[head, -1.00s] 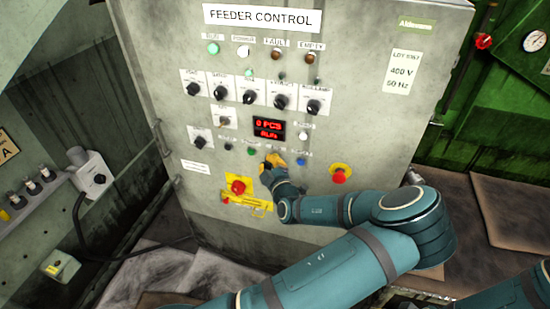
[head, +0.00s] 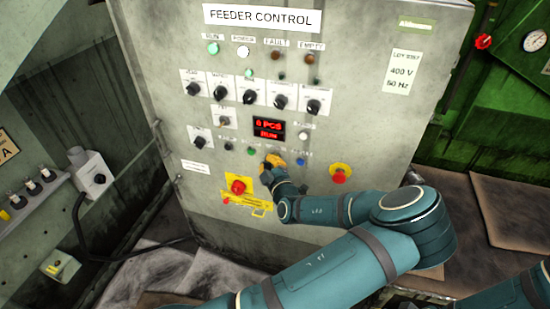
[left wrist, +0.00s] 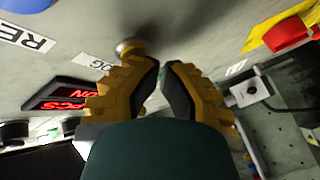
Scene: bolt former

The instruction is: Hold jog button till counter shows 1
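The grey feeder control panel (head: 330,215) fills the middle of the head view. Its red display (head: 268,130) reads 0 PCS, with RUN below. My left gripper (head: 273,162), with yellow fingers, is at the panel just below the display. In the left wrist view a metal-rimmed button (left wrist: 130,47) stands beside the partly visible jog label (left wrist: 97,63). The left gripper (left wrist: 163,66) there is slightly open, with a narrow gap at its tips. The button is by one fingertip; I cannot tell whether they touch. My right gripper is outside both views.
A green button (head: 251,152) and a blue button (head: 301,162) flank the gripper. Red emergency stops (head: 238,186) and (head: 338,177) sit lower on the panel, with a yellow lockout bar (head: 250,206) nearby. Several black knobs (head: 249,97) are above.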

